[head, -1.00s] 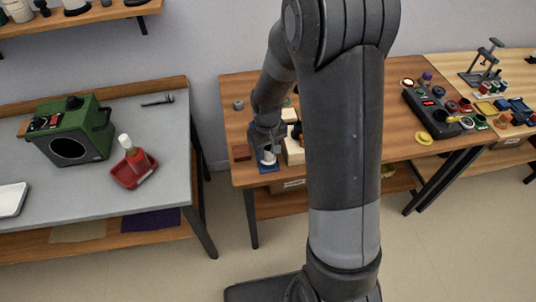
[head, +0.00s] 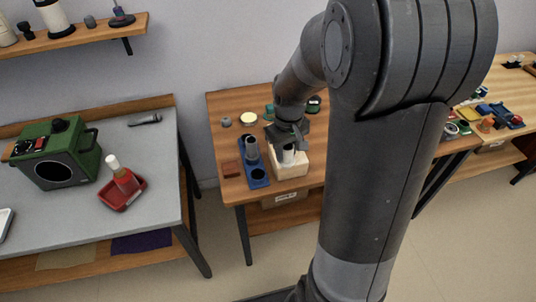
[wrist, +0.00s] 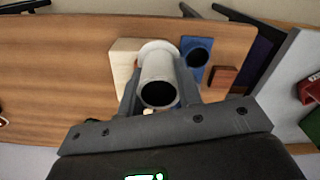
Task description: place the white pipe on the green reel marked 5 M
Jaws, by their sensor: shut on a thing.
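My gripper (head: 289,143) is shut on the white pipe (head: 288,156). In the head view it holds the pipe roughly upright over the cream block (head: 291,171); whether pipe and block touch cannot be told. In the wrist view the pipe (wrist: 158,72) is between the two fingers, its open end facing the camera. Small green things stand at the back of the wooden table, one dark green (head: 314,104) and one lighter green (head: 269,110). My gripper partly hides this area. No 5 M marking can be read, so I cannot tell which is the named reel.
A blue two-hole holder (head: 258,173) with a grey cylinder (head: 252,147) stands just left of my gripper. A red-brown block (head: 231,169) and a pale round disc (head: 248,119) are nearby. My arm hides the table's right part.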

